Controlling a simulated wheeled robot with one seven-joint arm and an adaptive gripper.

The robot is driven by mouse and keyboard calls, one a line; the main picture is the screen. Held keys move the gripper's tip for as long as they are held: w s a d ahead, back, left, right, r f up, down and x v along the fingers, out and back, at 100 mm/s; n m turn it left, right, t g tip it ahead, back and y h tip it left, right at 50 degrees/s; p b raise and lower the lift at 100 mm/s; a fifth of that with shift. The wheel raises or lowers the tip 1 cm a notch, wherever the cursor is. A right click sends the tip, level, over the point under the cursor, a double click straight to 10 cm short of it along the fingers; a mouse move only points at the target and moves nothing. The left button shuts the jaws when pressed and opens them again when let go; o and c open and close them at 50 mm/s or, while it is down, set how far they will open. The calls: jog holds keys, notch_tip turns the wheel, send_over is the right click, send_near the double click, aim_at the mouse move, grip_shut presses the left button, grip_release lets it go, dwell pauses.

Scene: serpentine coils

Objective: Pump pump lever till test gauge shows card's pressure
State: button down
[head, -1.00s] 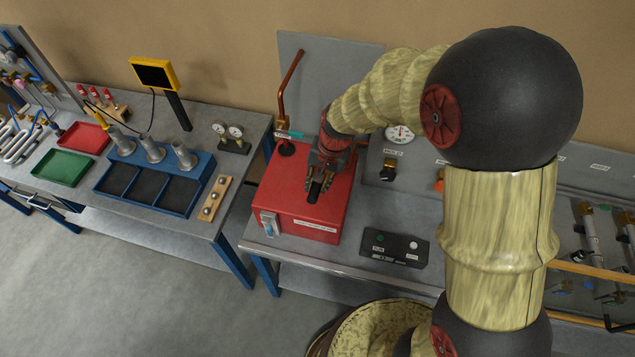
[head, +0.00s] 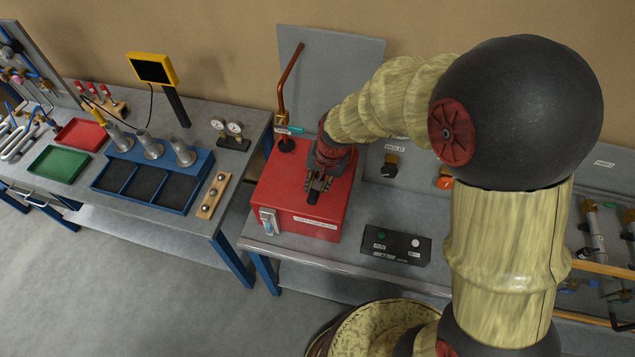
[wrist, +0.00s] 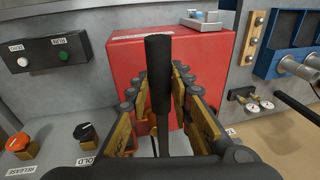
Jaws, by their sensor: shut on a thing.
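My gripper (head: 319,183) is shut on the black pump lever (head: 312,198), above the front half of the red pump box (head: 275,202). In the wrist view, the lever (wrist: 158,62) stands up between the two fingers of my gripper (wrist: 160,92), with the red box (wrist: 127,66) behind it. The test gauge is hidden behind my arm in the head view and is not in the wrist view. I cannot make out a pressure card or read any value.
A black knob (head: 390,165) and an orange knob (head: 445,183) are right of the pump. A button box (head: 396,246) sits at the bench front. A copper pipe (head: 288,82) rises behind the pump. The left bench holds a blue tray (head: 210,165) and a yellow-framed screen (head: 152,69).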

jog(key=shift+s+f+t+b, duration=0.1)
jog(key=shift+f+t+b, duration=0.35)
jog(key=shift+f, duration=0.45)
jog(key=shift+s, duration=0.15)
jog(key=shift+f, duration=0.1)
jog(key=c, duration=2)
grip_release()
jog(key=shift+c, duration=0.2)
jog(key=shift+o, duration=1.4)
jog(key=shift+f, duration=0.1)
jog(key=shift+o, duration=0.9)
jog(key=shift+w, duration=0.2)
jog(key=shift+r, duration=0.35)
jog(key=v, duration=1.1)
jog(key=shift+s+r, duration=0.15)
jog(key=shift+r, duration=0.1)
